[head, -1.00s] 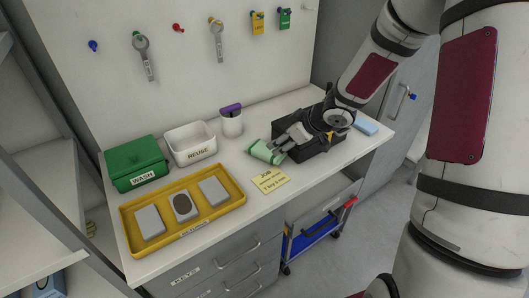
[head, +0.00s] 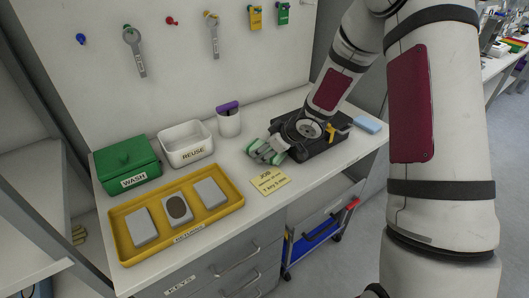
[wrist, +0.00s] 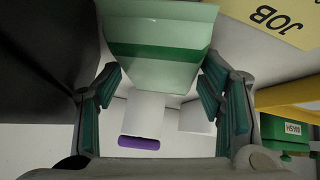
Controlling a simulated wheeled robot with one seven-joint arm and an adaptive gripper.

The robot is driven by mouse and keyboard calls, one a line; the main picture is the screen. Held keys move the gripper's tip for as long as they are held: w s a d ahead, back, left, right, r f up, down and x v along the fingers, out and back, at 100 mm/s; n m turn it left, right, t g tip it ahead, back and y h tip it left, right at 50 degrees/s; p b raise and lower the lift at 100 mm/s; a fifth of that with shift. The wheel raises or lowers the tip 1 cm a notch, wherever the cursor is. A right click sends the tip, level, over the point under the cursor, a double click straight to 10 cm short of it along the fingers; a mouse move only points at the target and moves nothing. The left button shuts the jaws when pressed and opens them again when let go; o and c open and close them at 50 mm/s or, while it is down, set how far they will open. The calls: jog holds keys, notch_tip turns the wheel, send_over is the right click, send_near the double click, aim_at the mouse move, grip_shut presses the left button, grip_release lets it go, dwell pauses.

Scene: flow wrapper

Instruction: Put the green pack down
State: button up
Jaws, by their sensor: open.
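The green pack (head: 255,148) is pale green with a darker green band, which shows in the wrist view (wrist: 158,30). In the head view it is at the bench top beside the black machine, partly hidden by my fingers. My gripper (head: 268,151) is low over the bench at the pack. In the wrist view my gripper (wrist: 161,80) is open, with one teal-padded finger on each side of the pack's near end. Gaps show between both fingers and the pack. Whether its underside fully touches the bench is hard to tell.
The black machine (head: 318,146) stands right of the pack. A yellow JOB note (head: 270,182) lies in front. A cup with a purple item (head: 229,123), white REUSE bin (head: 186,145), green WASH box (head: 128,168) and yellow tray (head: 120,246) stand left. A blue block (head: 368,125) lies right.

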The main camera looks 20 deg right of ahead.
jog(key=c, duration=0.9)
jog(key=shift+r, duration=0.1)
